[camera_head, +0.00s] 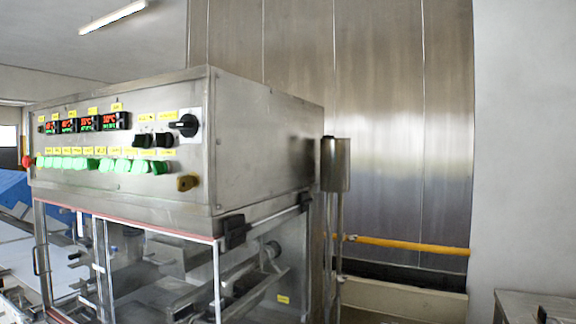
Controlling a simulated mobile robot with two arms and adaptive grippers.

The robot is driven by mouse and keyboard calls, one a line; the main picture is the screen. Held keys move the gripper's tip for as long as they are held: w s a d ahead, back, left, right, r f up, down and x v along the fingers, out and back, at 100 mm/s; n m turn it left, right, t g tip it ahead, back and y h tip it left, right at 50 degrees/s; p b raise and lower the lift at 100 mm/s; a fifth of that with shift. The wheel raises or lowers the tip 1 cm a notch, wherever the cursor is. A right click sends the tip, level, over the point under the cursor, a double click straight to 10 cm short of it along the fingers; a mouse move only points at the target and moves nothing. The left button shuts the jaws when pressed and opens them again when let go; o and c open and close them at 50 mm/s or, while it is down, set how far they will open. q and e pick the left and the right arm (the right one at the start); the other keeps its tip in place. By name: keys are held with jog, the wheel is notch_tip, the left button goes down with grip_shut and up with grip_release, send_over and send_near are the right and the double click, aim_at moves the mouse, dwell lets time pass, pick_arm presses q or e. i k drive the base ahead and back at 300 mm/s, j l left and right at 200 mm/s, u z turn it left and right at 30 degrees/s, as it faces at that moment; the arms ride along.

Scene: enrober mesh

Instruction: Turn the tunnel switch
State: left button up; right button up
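The steel control box (270,145) of the machine fills the left and middle of the head view. Its front panel carries a row of green switches (107,165), two small black rotary knobs (143,141) and a larger black rotary switch (187,125) on a pale plate. Yellow labels sit above the controls, but they are too small to read, so I cannot tell which one is the tunnel switch. Neither of my grippers is in view.
Red digital displays (88,123) line the panel's upper part. Below are clear guards (165,265) around the machine's inside. A steel cylinder on posts (335,165) stands right of the box. A yellow pipe (405,245) runs along the wall. A steel table (520,303) is at lower right.

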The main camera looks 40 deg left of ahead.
aim_at(160, 168)
jog(key=u, duration=2)
